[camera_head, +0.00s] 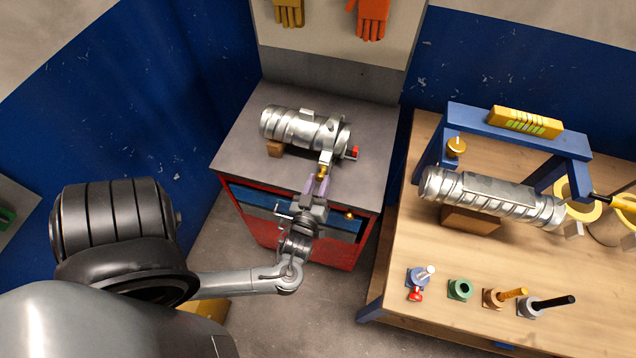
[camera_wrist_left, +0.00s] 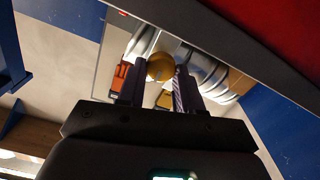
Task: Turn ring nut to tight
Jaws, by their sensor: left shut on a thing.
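A silver spiral duct (camera_head: 290,128) lies on the grey top of the red and blue cabinet. A light metal bracket (camera_head: 326,157) hangs at its near right end. A round brass piece (camera_head: 322,172), which looks like the ring nut, sits just below the bracket. My left gripper (camera_head: 321,180) reaches up to it from the front and is shut on it. In the left wrist view the brass piece (camera_wrist_left: 160,67) sits between the two fingertips, with the duct behind. How tight it is cannot be told. My right gripper is not in view.
The wooden bench (camera_head: 400,265) at right carries a second spiral duct (camera_head: 490,199), a blue frame (camera_head: 510,130) and several small tools along its front. A red part (camera_head: 354,152) sits at the first duct's end. The cabinet top (camera_head: 240,150) is clear at left.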

